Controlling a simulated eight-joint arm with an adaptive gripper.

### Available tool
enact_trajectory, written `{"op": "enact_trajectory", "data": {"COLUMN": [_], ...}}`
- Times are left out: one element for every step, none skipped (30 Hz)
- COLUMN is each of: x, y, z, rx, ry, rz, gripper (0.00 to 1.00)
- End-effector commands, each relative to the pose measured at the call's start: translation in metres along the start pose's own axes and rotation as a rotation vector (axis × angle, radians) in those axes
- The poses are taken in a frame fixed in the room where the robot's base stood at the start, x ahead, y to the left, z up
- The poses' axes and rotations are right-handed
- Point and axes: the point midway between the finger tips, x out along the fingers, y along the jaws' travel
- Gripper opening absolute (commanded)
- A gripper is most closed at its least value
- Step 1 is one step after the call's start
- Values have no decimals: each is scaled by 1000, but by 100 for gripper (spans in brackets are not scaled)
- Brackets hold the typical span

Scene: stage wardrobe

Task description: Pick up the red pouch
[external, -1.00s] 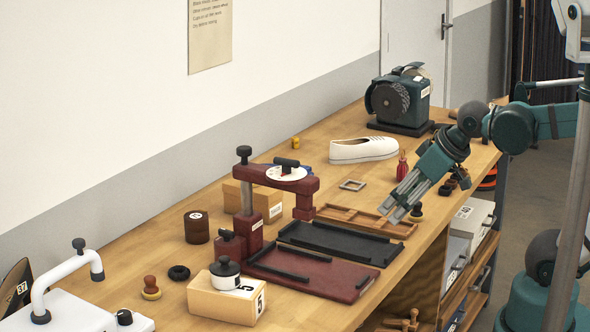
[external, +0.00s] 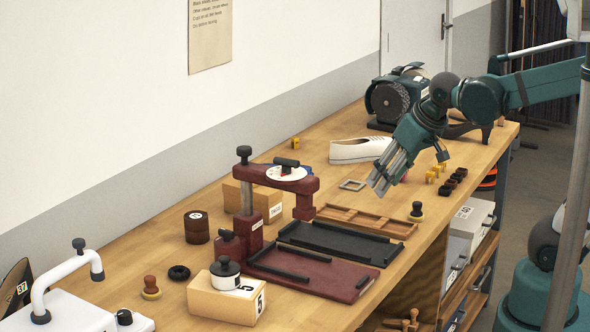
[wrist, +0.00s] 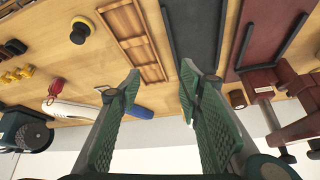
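The red pouch (wrist: 55,88) stands on the workbench in the wrist view, left of my gripper and beside the toe of a white shoe. It is small, with a narrow neck. In the external view only a sliver of the red pouch (external: 404,179) shows behind my fingers. My gripper (wrist: 159,84) is open and empty, its green ridged fingers wide apart. In the external view my gripper (external: 379,186) hangs above the bench, in front of the shoe and the pouch. I cannot tell its exact height over the wood.
The white shoe (external: 358,150) and bench grinder (external: 392,97) stand behind. A wooden compartment tray (external: 362,222), black tray (external: 340,243) and maroon press (external: 275,180) lie left and nearer. Yellow and dark small pieces (external: 445,190) and a dark-knobbed stamp (external: 416,211) stand to the right.

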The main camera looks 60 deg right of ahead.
Motion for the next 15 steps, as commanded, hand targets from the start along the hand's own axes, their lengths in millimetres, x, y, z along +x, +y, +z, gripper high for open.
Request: {"op": "enact_trajectory", "data": {"x": [-1,0,2,2,4,5,6,8,10,11,12,14,16,17,19], "y": [5,8,12,14,18,22,25,28,32,36,39,44,47,51,55], "z": [-10,-15,-20,-24,-29,-34,-38,-41,-47,-50,-54,-59,-63,-66,-71], "rx": [26,40,61,75,91,110,126,141,161,177,192,213,227,242,263], "ry": [-7,-11,-15,-18,-22,-26,-30,-34,-38,-40,-43,-48,-51,-54,-57], "rz": [12,19,29,36,44,54,61,68,77,85,93,103,111,118,128], "gripper": [36,36,36,36,36,36,36,36,36,36,36,36,36,36,36]}}
